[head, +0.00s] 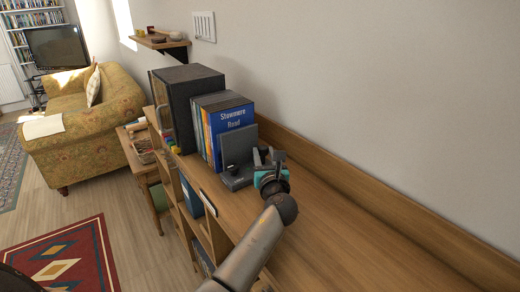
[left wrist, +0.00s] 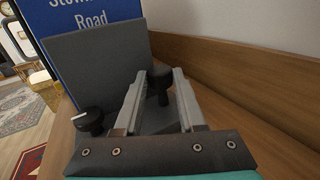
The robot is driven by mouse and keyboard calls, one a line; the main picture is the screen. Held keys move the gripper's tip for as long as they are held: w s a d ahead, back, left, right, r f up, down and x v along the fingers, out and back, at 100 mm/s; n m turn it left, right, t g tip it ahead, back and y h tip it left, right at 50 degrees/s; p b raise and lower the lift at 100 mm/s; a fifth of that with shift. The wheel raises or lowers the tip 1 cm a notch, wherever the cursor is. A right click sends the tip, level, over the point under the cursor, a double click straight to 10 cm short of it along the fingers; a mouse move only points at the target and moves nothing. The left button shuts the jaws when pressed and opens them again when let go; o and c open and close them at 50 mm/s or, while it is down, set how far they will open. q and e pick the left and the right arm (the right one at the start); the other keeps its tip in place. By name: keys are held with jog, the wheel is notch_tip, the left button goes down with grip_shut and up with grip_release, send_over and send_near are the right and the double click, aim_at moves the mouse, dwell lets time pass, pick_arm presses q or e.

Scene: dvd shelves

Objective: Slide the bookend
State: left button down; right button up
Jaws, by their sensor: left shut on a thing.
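The dark grey bookend (head: 237,148) stands upright on the wooden shelf top, its plate against or very near the blue "Stowmere Road" case (head: 232,118) at the end of the DVD row (head: 207,118). In the left wrist view the bookend's plate (left wrist: 95,62) fills the left middle, and its base has black knobs. My left gripper (head: 265,157) is at the bookend's right side. In the left wrist view its fingers (left wrist: 159,80) are shut on a black knob (left wrist: 158,92) of the bookend. The fingers partly hide the base. My right gripper is out of view.
A dark speaker-like box (head: 190,85) stands behind the DVDs. The wooden shelf top (head: 340,225) is bare to the right, with a raised back board (head: 350,180) along the wall. A small wall shelf (head: 160,40) hangs beyond. A side table and sofa (head: 85,130) are at left.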

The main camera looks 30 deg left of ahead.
pick_arm(q)
jog(key=s+d+p, duration=0.1)
jog(key=d, duration=0.1)
jog(key=s+d+p, duration=0.1)
jog(key=d, duration=0.2)
jog(key=s+d, duration=0.1)
jog(key=d, duration=0.1)
jog(key=shift+s+d+p, duration=0.1)
jog(key=shift+d+p, duration=0.15)
jog(key=shift+p, duration=0.15)
jog(key=shift+s+d, duration=0.15)
jog(key=shift+d, duration=0.25)
jog(key=shift+f, duration=0.1)
jog(key=c, duration=0.5)
grip_release()
jog(key=p+v, duration=0.1)
jog(key=v, duration=1.4)
jog(key=shift+s, duration=0.15)
